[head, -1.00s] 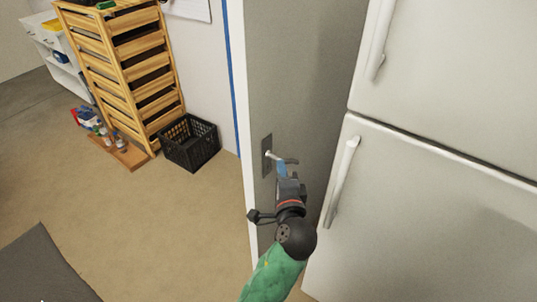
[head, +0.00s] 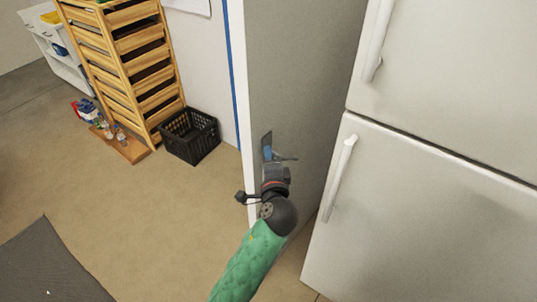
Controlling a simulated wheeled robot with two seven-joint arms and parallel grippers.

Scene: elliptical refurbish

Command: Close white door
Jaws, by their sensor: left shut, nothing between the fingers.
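The white door (head: 305,85) stands open beside the refrigerator, its pale edge facing me and its broad face in shade. Its lever handle (head: 286,158) and dark plate are partly hidden by my left gripper (head: 268,154). That gripper is shut, with nothing between its blue-tipped fingers, and is at the handle plate, close to the door's edge. I cannot tell whether it touches the door. My right gripper is out of view.
A white refrigerator (head: 440,190) with two long handles stands close on the right. A black crate (head: 190,137) and a wooden drawer rack (head: 122,70) stand along the wall at left. The floor (head: 150,210) left of the door is mostly clear, with a dark mat (head: 50,265).

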